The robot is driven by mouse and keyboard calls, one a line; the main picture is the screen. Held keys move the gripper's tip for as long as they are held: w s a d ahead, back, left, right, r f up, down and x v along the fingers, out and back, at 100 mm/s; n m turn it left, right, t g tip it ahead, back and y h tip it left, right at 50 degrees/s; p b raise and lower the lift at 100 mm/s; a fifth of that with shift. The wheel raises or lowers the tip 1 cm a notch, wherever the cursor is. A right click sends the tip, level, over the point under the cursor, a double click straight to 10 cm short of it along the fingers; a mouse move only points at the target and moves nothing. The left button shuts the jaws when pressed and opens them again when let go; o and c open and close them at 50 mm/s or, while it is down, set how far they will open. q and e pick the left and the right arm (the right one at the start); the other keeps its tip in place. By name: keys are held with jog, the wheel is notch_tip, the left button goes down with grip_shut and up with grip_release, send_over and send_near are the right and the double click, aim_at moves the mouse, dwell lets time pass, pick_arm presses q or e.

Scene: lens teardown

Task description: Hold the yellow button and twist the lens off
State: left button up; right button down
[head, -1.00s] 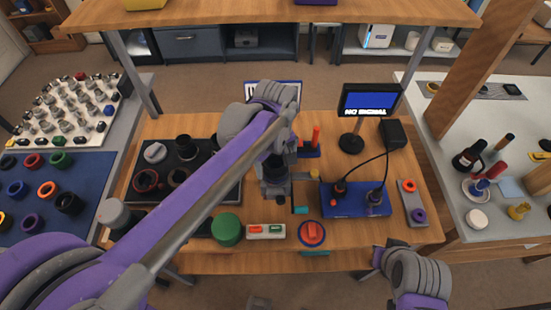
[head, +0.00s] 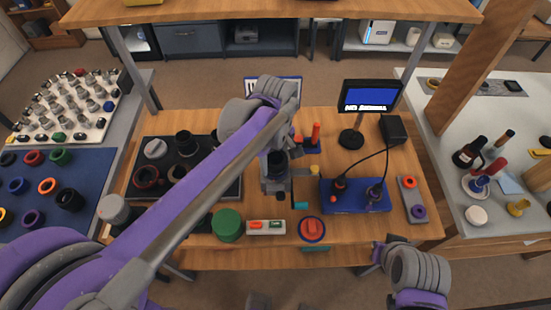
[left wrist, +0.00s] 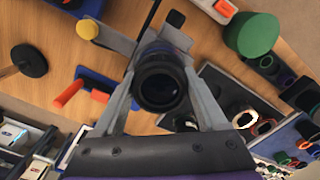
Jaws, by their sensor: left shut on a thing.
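The dark round lens (left wrist: 160,85) is between the two grey fingers of my left gripper (left wrist: 165,80) in the left wrist view, with its open end facing the camera. The gripper is shut on it. In the head view the lens (head: 278,160) sits on a grey mount on the wooden table, partly hidden by my left arm. The yellow button (head: 314,171) stands to the right of the mount; it also shows in the left wrist view (left wrist: 88,29), outside the fingers. My right gripper (head: 379,254) is low at the right, in front of the table; its finger opening is unclear.
A dark tray (head: 222,190) with round parts lies left of the mount. A green cylinder (head: 227,224) and a red button (head: 312,229) are near the front edge. A blue box (head: 345,208) with cables and a small monitor (head: 369,97) stand to the right.

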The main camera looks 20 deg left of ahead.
aim_at(275, 157)
pick_arm(q)
jog(key=shift+n, duration=0.3)
jog(key=shift+n, duration=0.6)
jog(key=shift+r, duration=0.1)
pick_arm(e)
jog(key=shift+r, duration=0.1)
